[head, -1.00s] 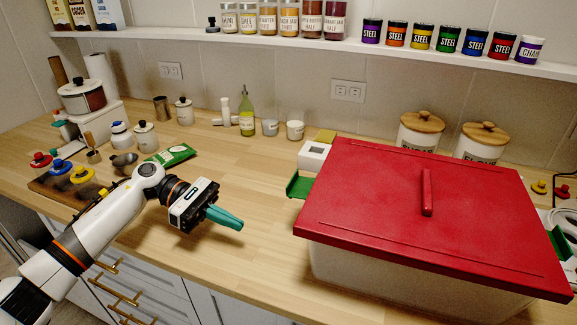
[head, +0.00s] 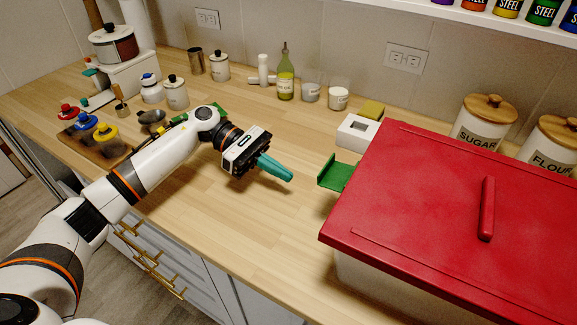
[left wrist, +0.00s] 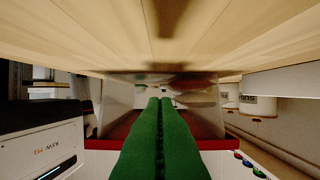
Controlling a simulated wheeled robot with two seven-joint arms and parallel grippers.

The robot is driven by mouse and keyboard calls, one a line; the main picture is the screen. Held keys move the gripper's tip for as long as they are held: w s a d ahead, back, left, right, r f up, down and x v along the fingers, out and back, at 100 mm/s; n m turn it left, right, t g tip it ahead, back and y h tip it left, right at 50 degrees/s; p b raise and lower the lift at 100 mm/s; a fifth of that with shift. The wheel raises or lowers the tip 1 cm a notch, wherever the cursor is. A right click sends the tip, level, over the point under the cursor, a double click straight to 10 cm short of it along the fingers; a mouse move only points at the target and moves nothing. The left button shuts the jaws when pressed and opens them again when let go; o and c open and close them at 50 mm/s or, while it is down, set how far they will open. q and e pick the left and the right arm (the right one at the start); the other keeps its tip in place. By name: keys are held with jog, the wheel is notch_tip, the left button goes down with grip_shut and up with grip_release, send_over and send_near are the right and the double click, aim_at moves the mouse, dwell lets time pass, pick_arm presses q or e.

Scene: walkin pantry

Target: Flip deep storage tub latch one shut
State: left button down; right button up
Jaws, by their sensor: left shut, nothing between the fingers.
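The deep storage tub (head: 375,278) has a pale body and a red lid (head: 420,190) with a raised red handle, and stands at the right of the head view. A green latch (head: 338,176) sticks out from its left side, swung outward from the lid. My left gripper (head: 290,179) is shut and empty, just left of the latch with a small gap, its teal fingers pointing at it. In the left wrist view the shut fingers (left wrist: 160,101) look green and cover the middle; a red lid edge (left wrist: 215,144) shows behind them. My right gripper is not in view.
A white box (head: 357,131) and a yellow sponge (head: 372,109) stand behind the latch. Sugar (head: 482,130) and flour (head: 550,150) canisters stand behind the tub. A green bottle (head: 286,80) and cups stand by the wall. The counter in front of my left gripper is clear.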

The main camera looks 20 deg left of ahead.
aim_at(340, 175)
pick_arm(q)
jog(key=p+x, duration=0.2)
jog(key=x, duration=0.5)
jog(key=shift+s+d+r, duration=0.1)
jog(key=shift+d, duration=0.15)
jog(key=shift+d+r+p, duration=0.3)
jog(key=shift+r+p, duration=0.65)
jog(key=shift+p, duration=0.05)
jog(key=shift+a+r+p, duration=0.15)
jog(key=shift+r+p, duration=0.15)
jog(key=shift+r, duration=0.45)
